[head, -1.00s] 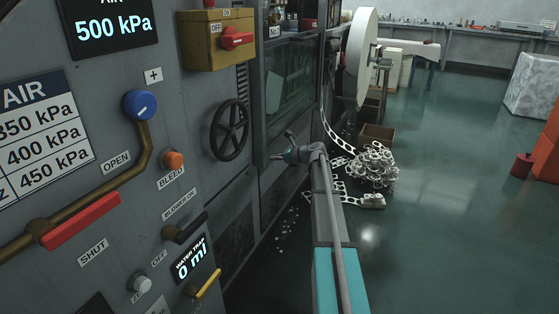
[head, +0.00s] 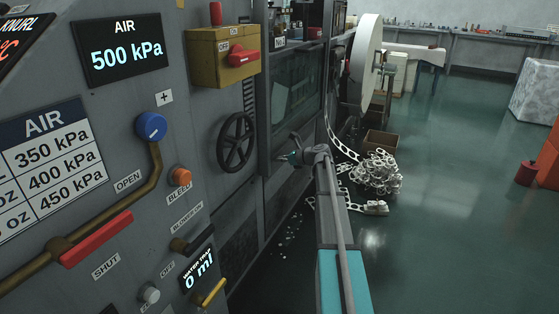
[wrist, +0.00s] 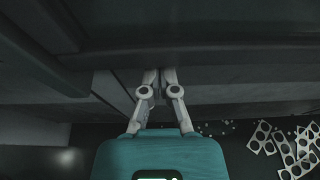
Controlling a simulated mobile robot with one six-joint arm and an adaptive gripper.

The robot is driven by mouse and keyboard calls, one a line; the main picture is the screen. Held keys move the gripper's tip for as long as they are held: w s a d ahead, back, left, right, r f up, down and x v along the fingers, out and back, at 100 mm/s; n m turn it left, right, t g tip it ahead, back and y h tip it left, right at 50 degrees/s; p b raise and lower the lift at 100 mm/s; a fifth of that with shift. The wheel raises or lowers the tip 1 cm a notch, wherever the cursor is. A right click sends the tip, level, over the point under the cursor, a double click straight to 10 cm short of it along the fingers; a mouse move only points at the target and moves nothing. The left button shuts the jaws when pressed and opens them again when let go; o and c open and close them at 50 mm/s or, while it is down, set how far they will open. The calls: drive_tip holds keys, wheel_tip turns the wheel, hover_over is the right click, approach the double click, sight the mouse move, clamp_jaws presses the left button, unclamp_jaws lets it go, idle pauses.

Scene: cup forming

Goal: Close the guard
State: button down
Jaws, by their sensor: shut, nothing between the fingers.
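The guard appears to be the dark framed window panel (head: 297,100) on the machine's front, beyond the handwheel. It looks upright, and I cannot tell how far shut it is. My gripper (head: 284,158) is at the panel's lower edge, with its fingers pointing at the machine. In the wrist view my gripper (wrist: 159,74) has its fingers together and nothing between them. A dark horizontal edge (wrist: 190,55) lies just beyond the fingertips there. I cannot tell whether they touch it.
A black handwheel (head: 236,142) and a yellow switch box (head: 223,62) stick out left of my gripper. A white reel (head: 366,62), a carton (head: 380,143) and a pile of punched scrap (head: 376,173) stand beyond.

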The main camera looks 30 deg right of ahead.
drive_tip(key=shift+r, duration=0.1)
wheel_tip(320, 180, up, 38)
drive_tip(key=p, duration=3.9)
hover_over(278, 75)
drive_tip(key=shift+s+d+r, duration=0.15)
drive_tip(key=shift+s+r, duration=0.05)
drive_tip(key=shift+w, duration=0.1)
drive_tip(key=shift+d+r, duration=0.1)
drive_tip(key=shift+f+b, duration=0.2)
drive_tip(key=shift+b, duration=0.15)
wheel_tip(278, 75, down, 4)
drive_tip(key=b, duration=0.4)
drive_tip(key=shift+f, duration=0.25)
drive_tip(key=p+v, duration=0.3)
drive_tip(key=v, duration=0.7)
drive_tip(key=shift+r, duration=0.25)
